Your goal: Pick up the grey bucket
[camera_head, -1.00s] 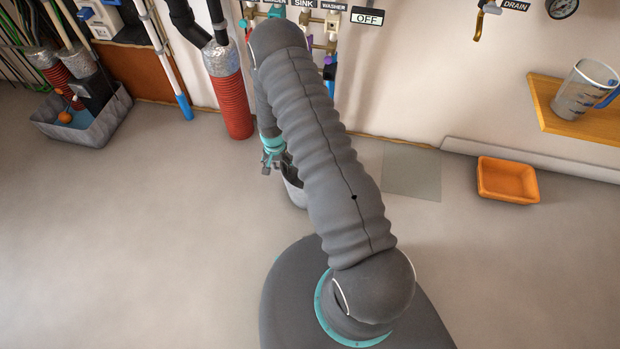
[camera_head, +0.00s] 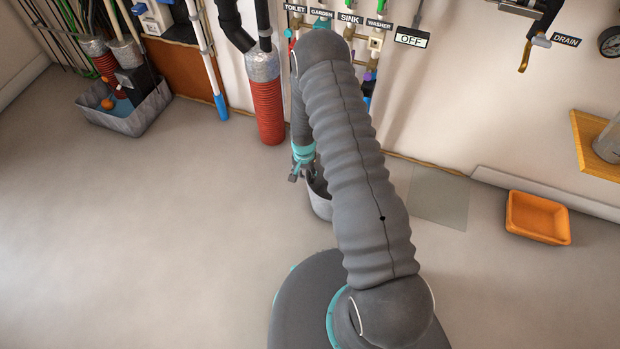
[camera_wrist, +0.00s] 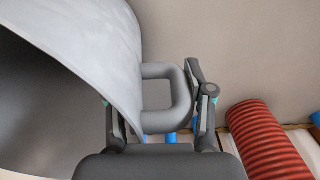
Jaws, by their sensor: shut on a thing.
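The grey bucket (camera_head: 321,204) shows in the head view just left of my arm, which hides much of it. My gripper (camera_head: 307,176) is at its upper left side. In the wrist view the pale grey bucket wall (camera_wrist: 105,40) fills the upper left, with its open, dark inside facing left. Its grey loop handle (camera_wrist: 183,92) stands between the two fingers of my gripper (camera_wrist: 162,105), which is shut on it. I cannot tell whether the bucket's bottom touches the floor.
A red ribbed hose (camera_head: 267,112) stands by the wall near the gripper and also shows in the wrist view (camera_wrist: 265,140). Labelled valves line the wall behind. An orange basin (camera_head: 538,217) and a wooden shelf (camera_head: 590,140) are at right. Floor at left is clear.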

